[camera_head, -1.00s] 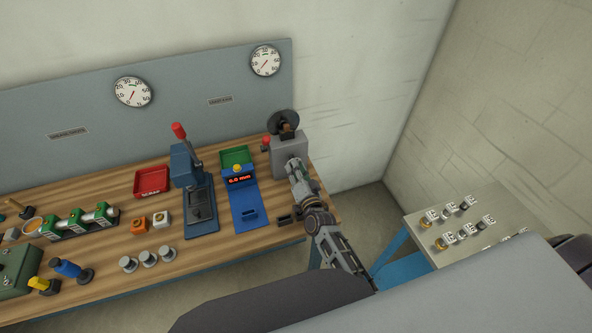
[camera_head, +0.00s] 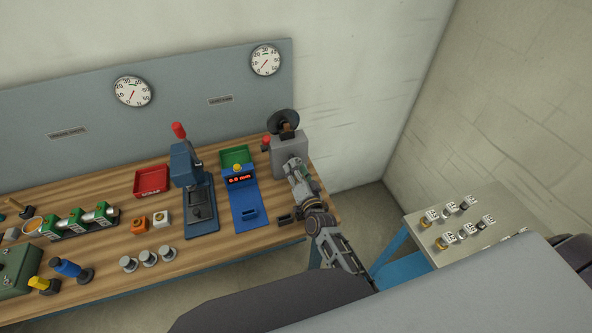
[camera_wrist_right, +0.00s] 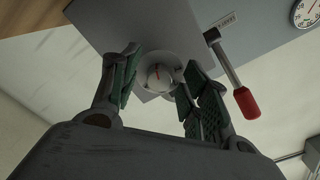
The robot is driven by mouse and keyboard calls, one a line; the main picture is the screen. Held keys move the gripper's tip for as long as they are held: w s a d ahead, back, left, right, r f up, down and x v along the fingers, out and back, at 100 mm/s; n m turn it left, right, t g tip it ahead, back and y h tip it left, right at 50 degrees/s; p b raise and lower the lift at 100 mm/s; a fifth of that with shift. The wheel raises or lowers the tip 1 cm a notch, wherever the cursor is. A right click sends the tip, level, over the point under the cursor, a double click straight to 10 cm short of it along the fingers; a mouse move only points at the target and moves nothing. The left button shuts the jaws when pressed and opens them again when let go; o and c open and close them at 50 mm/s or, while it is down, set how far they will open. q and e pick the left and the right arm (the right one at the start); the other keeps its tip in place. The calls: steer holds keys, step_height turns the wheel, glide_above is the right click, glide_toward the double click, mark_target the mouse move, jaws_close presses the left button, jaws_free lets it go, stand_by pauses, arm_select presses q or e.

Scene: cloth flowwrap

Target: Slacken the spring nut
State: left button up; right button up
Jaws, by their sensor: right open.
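The grey machine (camera_head: 283,155) stands at the right end of the bench, with a dark round disc (camera_head: 283,122) on top. In the right wrist view a round metal knob with a red mark (camera_wrist_right: 160,77), seemingly the spring nut, sits on the machine's grey face (camera_wrist_right: 130,30). My right gripper (camera_head: 293,168) is at the machine's front in the head view. In the wrist view its fingers (camera_wrist_right: 158,85) are open, one on either side of the knob, with visible gaps. The head view hides the knob. My left gripper is out of view.
A red-tipped lever (camera_wrist_right: 247,103) is close beside the right finger; it also shows in the head view (camera_head: 265,143). A blue gauge (camera_head: 245,200) and a blue press (camera_head: 193,190) stand left of the machine. A side table (camera_head: 470,222) with several small parts is at the right.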

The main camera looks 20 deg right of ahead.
steer(key=s, duration=1.1)
steer(key=shift+s+d, duration=0.2)
steer(key=shift+s, duration=0.1)
steer(key=shift+a, duration=0.1)
stand_by(0.7)
